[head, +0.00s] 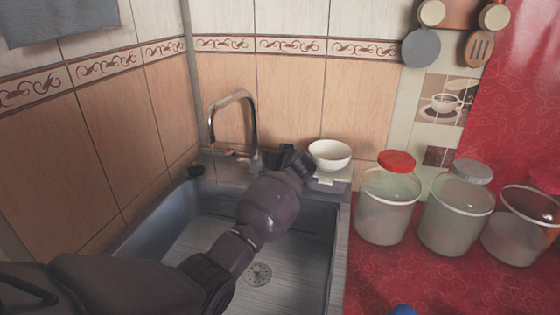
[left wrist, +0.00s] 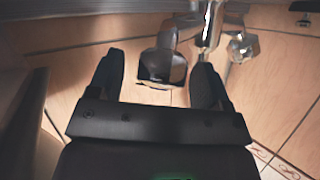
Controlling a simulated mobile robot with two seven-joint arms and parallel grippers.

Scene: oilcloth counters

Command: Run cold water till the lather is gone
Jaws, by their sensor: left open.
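A chrome tap with a tall curved spout (head: 233,98) stands at the back rim of the sink (head: 205,240). I see no water running from it and no lather in the visible part of the basin. My left arm crosses the basin, hiding part of it. My left gripper (head: 280,153) is at the right of the tap base. In the left wrist view the gripper (left wrist: 157,82) is open, with a dark knob (left wrist: 162,68) between or just beyond its fingers; contact cannot be told. A shiny knob (left wrist: 243,46) is at the other side of the tap body (left wrist: 210,25).
A white bowl (head: 330,154) stands on the ledge close right of my left gripper. Several lidded jars, including one with a red lid (head: 397,161), stand on the red counter (head: 375,285). Tiled walls close the back and left. The drain (head: 258,274) is uncovered.

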